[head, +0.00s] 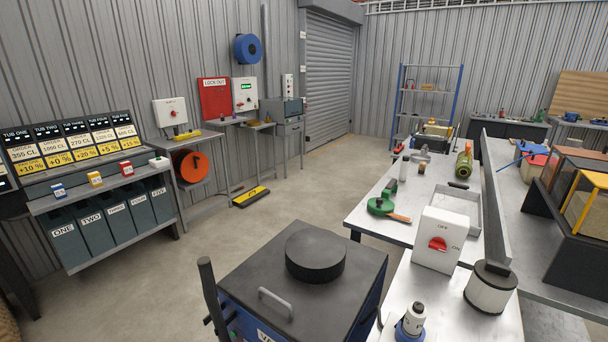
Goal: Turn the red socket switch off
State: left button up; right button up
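A white switch box (428,258) stands on the near metal table, right of centre in the head view. A red rotary knob (437,243) sits on its front. The word OFF is above the knob and the word ON is to its right. The knob looks roughly level, towards the ON side, but it is small in the picture. A second white box (170,113) with a small red part hangs on the left wall; its lettering is too small to read. Neither of my grippers is in view.
A dark-topped cabinet (238,272) with a black round lid (316,252) stands in front. A white canister with a black cap (490,290) and a white-and-blue device (412,321) are close to the switch box. The floor (280,205) between left benches and right tables is mostly clear.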

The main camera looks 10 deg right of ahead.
aim_at(438, 244)
jog(key=z, duration=1.45)
